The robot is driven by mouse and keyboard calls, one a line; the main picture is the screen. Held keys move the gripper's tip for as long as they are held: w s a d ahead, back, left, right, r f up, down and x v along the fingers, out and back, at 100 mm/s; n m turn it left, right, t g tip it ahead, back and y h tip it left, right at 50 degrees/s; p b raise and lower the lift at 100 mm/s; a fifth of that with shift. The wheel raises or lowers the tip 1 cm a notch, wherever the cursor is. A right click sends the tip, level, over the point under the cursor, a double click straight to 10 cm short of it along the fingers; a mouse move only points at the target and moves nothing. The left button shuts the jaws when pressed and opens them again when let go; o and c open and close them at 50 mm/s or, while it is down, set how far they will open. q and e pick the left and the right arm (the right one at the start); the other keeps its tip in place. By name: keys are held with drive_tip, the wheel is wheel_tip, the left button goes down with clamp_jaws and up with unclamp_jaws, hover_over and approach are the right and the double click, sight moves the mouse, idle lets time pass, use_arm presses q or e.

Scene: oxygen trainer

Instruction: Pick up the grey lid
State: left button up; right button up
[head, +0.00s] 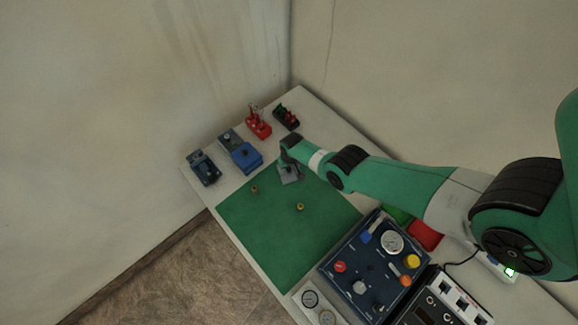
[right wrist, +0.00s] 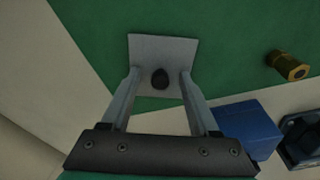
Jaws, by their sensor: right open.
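The grey lid (right wrist: 162,50) is a flat square plate with a dark round knob in its middle. It lies on the edge of the green mat (right wrist: 90,30) in the right wrist view. In the head view the lid (head: 289,175) shows partly below my right arm's end. My right gripper (right wrist: 160,75) is open, with one finger on each side of the knob and over the plate. I cannot tell whether the fingers touch the lid. Nothing is held. My left gripper is not in view.
A blue box (head: 245,158) stands just left of the lid, close to my right gripper. Red (head: 258,123) and dark holders stand at the table's back. Two brass fittings (head: 300,207) lie on the mat. A blue control panel (head: 375,262) is at the front right.

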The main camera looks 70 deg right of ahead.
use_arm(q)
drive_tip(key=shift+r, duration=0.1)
use_arm(e)
drive_tip(key=shift+r, duration=0.1)
clamp_jaws()
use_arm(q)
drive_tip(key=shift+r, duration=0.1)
use_arm(e)
drive_tip(key=shift+r, duration=0.15)
